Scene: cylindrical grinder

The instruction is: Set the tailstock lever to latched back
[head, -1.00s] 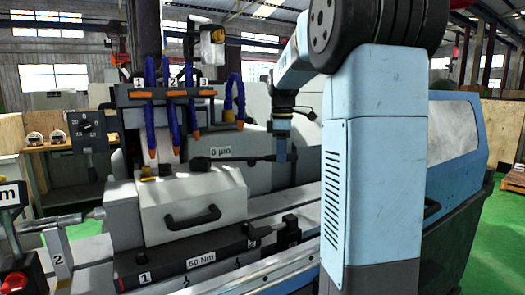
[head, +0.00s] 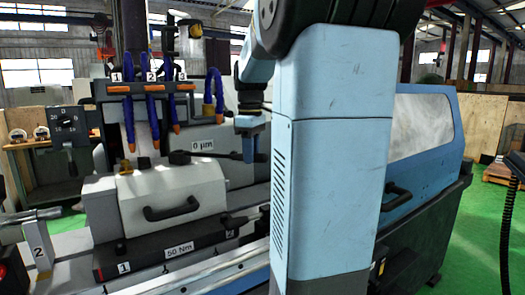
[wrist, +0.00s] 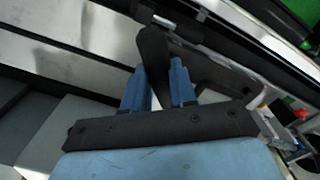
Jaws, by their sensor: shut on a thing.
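The tailstock lever (head: 222,156) is a dark bar running right from a dark hub beside the "0 µm" label, behind the light grey housing with a black handle (head: 172,209). My gripper (head: 250,156) points down at the lever's right end. In the wrist view its two blue fingers (wrist: 160,88) stand on either side of a dark bar (wrist: 153,58), and the gripper is shut on it. The exact contact is partly hidden by the fingers.
Blue coolant hoses (head: 152,120) hang left of my gripper. A dark base block labelled 50 Nm (head: 140,261) lies in front of the housing. My own blue column hides the machine's middle right. A blue machine cover (head: 420,130) stands at the right.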

